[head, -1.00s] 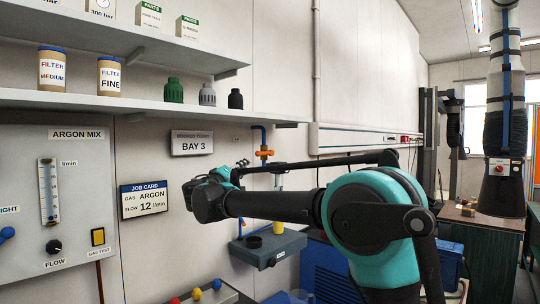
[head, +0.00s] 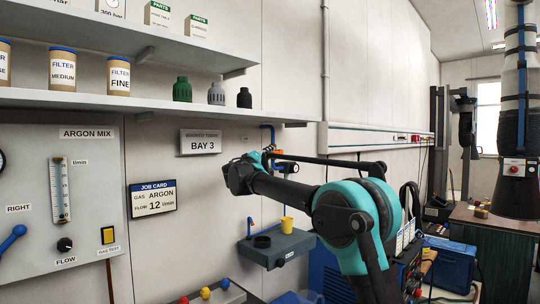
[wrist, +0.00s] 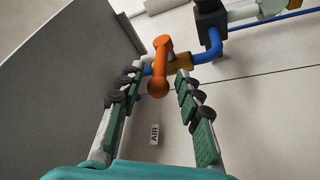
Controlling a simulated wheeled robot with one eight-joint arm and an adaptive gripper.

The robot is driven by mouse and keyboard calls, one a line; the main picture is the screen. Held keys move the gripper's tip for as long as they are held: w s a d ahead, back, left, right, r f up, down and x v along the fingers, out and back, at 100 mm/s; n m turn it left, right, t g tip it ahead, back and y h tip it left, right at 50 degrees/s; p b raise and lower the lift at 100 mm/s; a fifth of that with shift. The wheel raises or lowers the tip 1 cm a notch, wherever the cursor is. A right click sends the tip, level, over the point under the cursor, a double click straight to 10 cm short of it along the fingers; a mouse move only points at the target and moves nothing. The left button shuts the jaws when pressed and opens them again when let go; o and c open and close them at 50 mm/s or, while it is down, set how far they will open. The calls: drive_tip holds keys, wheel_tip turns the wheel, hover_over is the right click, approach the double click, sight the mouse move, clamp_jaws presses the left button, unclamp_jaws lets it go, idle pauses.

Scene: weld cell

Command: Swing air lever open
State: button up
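The air lever (wrist: 160,68) is orange with a round knob end, on a brass valve (wrist: 180,62) fed by a blue pipe (wrist: 212,48). In the wrist view the lever lies in the gap between the fingers of my gripper (wrist: 159,74), with clear space beside the knob. The fingers are apart, and I cannot tell whether either touches the lever. A small AIR label (wrist: 155,135) is on the wall near it. In the head view my wrist partly covers the valve below the blue pipe (head: 271,132).
The argon panel (head: 95,210) is at left. In the wrist view a large grey surface (wrist: 70,60) stands close left of the fingers.

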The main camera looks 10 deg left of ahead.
drive_tip(key=shift+x, duration=1.2)
drive_tip(key=shift+c, duration=0.6)
clamp_jaws()
